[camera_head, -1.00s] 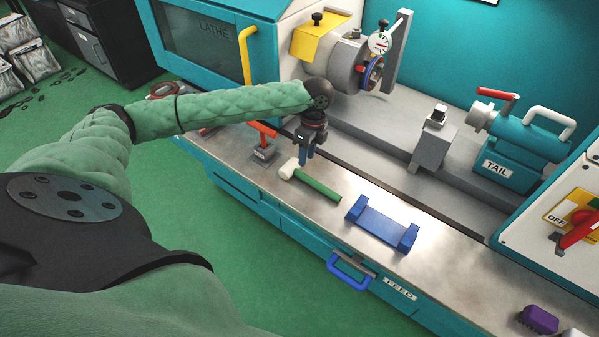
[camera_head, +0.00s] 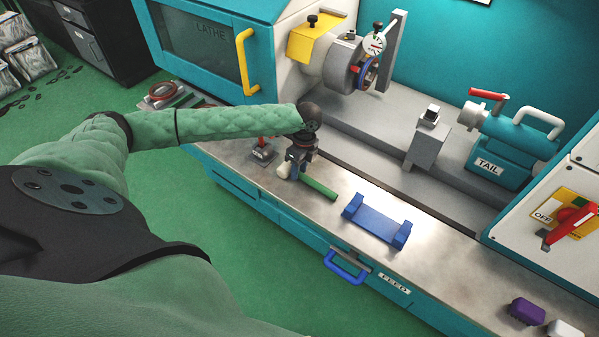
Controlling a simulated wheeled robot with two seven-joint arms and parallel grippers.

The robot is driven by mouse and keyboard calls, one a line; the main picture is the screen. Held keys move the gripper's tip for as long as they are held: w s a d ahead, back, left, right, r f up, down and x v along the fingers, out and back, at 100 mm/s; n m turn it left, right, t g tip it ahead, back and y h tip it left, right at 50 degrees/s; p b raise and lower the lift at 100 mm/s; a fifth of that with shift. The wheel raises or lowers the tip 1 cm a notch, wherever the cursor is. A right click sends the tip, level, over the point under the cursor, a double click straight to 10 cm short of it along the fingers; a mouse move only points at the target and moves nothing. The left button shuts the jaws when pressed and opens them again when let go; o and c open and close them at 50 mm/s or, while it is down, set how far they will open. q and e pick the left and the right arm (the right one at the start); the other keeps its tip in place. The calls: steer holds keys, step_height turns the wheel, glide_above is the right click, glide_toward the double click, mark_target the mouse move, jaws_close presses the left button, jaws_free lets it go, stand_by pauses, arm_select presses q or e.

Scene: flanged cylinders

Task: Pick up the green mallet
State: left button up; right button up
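The green mallet lies on the metal ledge at the front of the lathe. Its green handle (camera_head: 320,189) points to the lower right, and its pale head (camera_head: 283,170) shows partly at the left of my gripper. My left gripper (camera_head: 294,176) points down over the mallet, where the handle meets the head, and hides that part. I cannot tell whether its fingers touch the mallet or how far apart they are. My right gripper is not in view.
A blue cradle (camera_head: 376,223) stands on the ledge right of the mallet. A red-handled tool (camera_head: 262,152) stands just left of it. The lathe bed and a grey block (camera_head: 426,147) rise behind. A purple block (camera_head: 527,312) lies far right. The ledge between is clear.

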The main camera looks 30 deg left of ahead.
arm_select(q)
steer(key=shift+f, duration=0.45)
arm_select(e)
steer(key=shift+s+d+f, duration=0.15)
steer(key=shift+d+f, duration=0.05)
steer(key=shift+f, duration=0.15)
arm_select(q)
jaws_close()
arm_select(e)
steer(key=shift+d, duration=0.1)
arm_select(q)
steer(key=shift+r, duration=0.15)
